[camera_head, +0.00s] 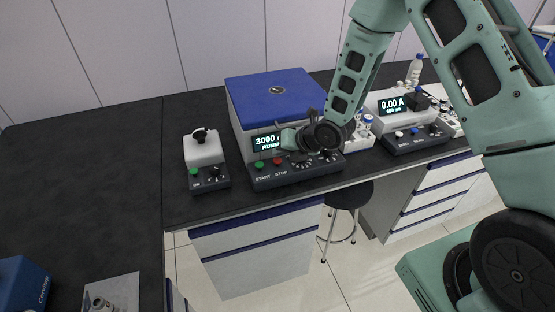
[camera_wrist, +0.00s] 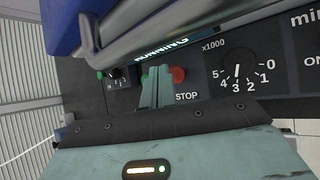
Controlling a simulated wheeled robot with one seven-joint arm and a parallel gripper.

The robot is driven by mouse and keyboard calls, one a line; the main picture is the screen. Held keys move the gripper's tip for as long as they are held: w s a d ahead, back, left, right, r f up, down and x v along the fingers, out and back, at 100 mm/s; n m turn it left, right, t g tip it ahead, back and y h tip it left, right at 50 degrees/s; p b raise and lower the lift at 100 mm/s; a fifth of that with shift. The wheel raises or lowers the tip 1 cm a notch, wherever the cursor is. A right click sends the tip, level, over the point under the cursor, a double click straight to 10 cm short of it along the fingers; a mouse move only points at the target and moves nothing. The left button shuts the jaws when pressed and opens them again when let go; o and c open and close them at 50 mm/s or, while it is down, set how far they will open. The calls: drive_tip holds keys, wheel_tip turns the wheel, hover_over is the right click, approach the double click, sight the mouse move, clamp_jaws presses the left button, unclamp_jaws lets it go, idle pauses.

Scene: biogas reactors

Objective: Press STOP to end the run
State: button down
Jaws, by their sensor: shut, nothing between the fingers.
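The centrifuge (camera_head: 268,85) has a blue lid and a dark front panel. Its display (camera_head: 267,141) reads 3000 with RUNNING below, partly covered by my gripper in the head view. The red STOP button (camera_head: 277,161) sits right of the green START button (camera_head: 259,164). In the wrist view the red STOP button (camera_wrist: 178,75) shows just right of my fingers, with the STOP label below it. My gripper (camera_wrist: 158,72) is shut and empty, its tips between the two buttons in that view. In the head view my gripper (camera_head: 285,140) is in front of the display, above STOP. I cannot tell whether it touches anything.
Dials (camera_wrist: 238,72) lie right of STOP on the panel. A small white device (camera_head: 203,150) with a green button stands left of the centrifuge. An instrument (camera_head: 400,108) reading 0.00 A stands to the right with small bottles beside it. The left bench is mostly clear.

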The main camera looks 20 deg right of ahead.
drive_tip(key=shift+f+b, duration=1.3)
drive_tip(key=shift+b, duration=0.4)
idle(1.5)
drive_tip(key=shift+r, duration=0.1)
drive_tip(key=shift+r+p, duration=0.65)
drive_tip(key=shift+r, duration=0.55)
drive_tip(key=shift+r+p, duration=1.25)
drive_tip(key=shift+r, duration=1.3)
